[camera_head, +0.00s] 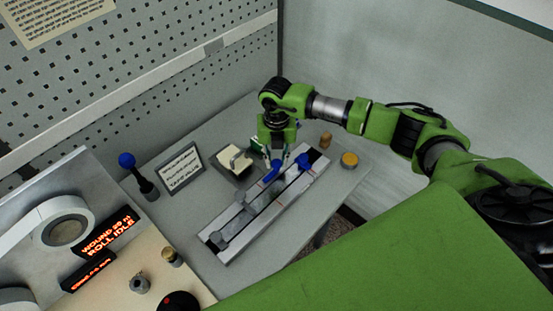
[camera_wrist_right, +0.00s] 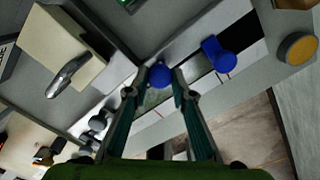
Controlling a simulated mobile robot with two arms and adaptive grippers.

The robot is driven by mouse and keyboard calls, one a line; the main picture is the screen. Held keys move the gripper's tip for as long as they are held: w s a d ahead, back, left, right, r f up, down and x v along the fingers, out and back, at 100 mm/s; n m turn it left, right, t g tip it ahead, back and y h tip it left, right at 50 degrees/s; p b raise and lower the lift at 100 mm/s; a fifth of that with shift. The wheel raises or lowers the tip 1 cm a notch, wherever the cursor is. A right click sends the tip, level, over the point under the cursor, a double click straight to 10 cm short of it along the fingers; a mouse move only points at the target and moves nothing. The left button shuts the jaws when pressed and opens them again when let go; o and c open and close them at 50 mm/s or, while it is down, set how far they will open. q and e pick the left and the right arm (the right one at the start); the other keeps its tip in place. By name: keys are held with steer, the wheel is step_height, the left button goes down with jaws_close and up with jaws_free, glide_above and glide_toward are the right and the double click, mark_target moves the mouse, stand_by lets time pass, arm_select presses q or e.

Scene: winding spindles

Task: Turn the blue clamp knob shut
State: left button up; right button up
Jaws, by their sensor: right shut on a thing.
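A rail fixture (camera_head: 228,254) lies on the table in the head view, with two blue parts at its far end. One blue knob (camera_head: 272,171) is directly under my right gripper (camera_head: 279,158). In the right wrist view this knob (camera_wrist_right: 160,76) is round on top and sits between the two fingertips (camera_wrist_right: 157,82), which are shut on it. The other blue part (camera_head: 303,160) is just to the right on the rail. In the wrist view it is a rounded tab (camera_wrist_right: 217,55), apart from the fingers. My left gripper is not in view.
A blue-ball lever (camera_head: 127,160) and a printed card (camera_head: 180,168) stand left of the fixture. A tray with a pale pad (camera_head: 234,159) is close to my right gripper. A yellow-topped cylinder (camera_head: 349,160) and a wooden peg (camera_head: 325,140) stand at right.

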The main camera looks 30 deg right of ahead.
mark_target(276, 162)
steer(key=shift+w+f+n+b, duration=0.1)
steer(key=shift+f+n+b, duration=0.05)
steer(key=shift+n+b, duration=0.9)
steer(key=n+b, duration=1)
steer(key=b, duration=0.1)
steer(key=shift+n+b, duration=0.25)
steer(key=shift+b, duration=0.15)
steer(key=n+b, duration=0.2)
steer(key=n, duration=0.1)
steer(key=shift+b, duration=0.4)
steer(key=shift+r+n+b, duration=0.2)
steer(key=shift+n+b, duration=0.55)
steer(key=shift+n, duration=0.35)
steer(key=o, duration=1.1)
step_height(276, 162, up, 12)
